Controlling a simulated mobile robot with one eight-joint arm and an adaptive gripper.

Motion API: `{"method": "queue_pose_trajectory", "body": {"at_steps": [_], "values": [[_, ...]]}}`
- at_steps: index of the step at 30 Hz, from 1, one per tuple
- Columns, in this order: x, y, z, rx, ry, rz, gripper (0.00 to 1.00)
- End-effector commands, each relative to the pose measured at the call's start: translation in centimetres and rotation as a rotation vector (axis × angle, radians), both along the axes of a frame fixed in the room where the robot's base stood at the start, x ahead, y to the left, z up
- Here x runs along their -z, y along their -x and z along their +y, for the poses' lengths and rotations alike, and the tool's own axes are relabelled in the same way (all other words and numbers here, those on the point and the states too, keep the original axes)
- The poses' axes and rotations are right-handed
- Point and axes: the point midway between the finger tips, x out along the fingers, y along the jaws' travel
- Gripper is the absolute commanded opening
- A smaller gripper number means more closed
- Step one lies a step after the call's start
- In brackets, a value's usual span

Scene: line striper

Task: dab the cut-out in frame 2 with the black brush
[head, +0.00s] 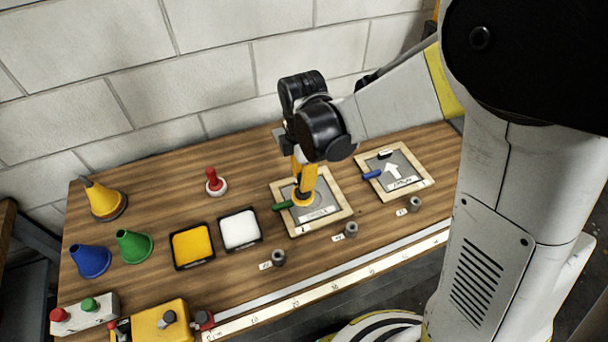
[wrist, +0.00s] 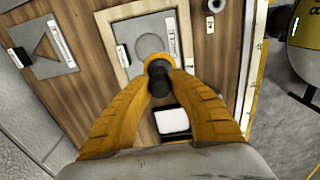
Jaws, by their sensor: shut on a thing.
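My gripper (head: 303,190) is shut on a small black-handled brush, and its yellow fingers close around it. In the wrist view the brush (wrist: 159,78) shows as a black knob with an orange rim between the fingertips (wrist: 160,88). It overlaps the lower edge of the round cut-out (wrist: 150,45) in a wood-edged frame (wrist: 106,42). In the head view this frame (head: 340,211) lies under my gripper, which partly hides the cut-out. I cannot tell whether the brush touches the plate. I cannot read the frame's number.
A second frame (head: 428,183) with an arrow cut-out lies to the right. Yellow (head: 193,246) and white (head: 240,230) pads lie left, with a red-handled brush (head: 212,180) behind.

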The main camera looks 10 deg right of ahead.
Motion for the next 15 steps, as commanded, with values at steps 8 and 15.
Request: {"method": "queue_pose_trajectory", "body": {"at_steps": [8,15], "values": [[0.8,0.0,0.0,-0.017,0.000,0.000,0.00],[3.0,0.0,0.0,-0.016,0.000,0.000,0.00]]}}
